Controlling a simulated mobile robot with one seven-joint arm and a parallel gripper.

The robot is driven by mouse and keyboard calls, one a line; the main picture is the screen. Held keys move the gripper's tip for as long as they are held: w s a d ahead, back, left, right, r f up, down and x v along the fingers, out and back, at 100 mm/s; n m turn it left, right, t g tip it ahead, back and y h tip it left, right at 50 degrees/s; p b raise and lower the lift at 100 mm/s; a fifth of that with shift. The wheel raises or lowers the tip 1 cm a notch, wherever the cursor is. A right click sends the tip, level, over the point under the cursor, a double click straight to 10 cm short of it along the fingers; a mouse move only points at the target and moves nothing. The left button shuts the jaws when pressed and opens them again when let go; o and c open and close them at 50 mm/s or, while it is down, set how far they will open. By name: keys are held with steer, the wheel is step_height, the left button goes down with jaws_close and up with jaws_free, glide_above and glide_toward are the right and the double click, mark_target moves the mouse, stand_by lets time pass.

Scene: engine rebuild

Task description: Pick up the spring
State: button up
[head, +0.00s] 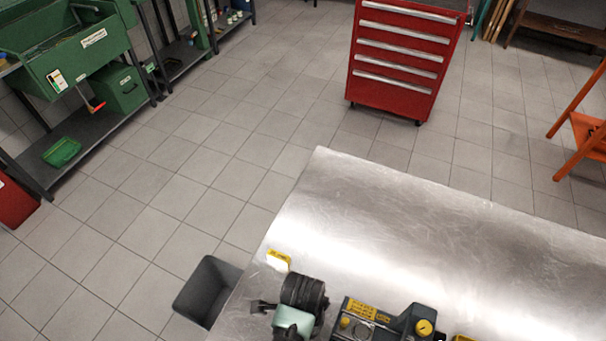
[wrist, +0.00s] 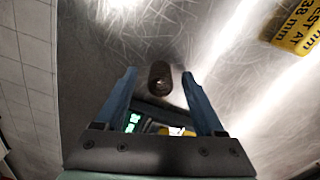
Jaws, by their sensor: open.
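The spring (wrist: 160,79) is a small dark brown coil in the wrist view, standing out against the scratched metal surface. It lies in the gap between the tips of my gripper (wrist: 159,74). The gripper's two blue fingers are spread apart, with a visible gap on each side of the spring. I cannot tell how far the fingertips are above the surface. In the head view my gripper and wrist are near the table's left edge, and I cannot make out the spring there.
A grey bin (head: 207,290) stands on the floor left. A red drawer cabinet (head: 403,60) stands behind.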

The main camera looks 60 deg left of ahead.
steer(key=shift+c, duration=0.2)
jaws_close()
steer(key=shift+r, duration=0.15)
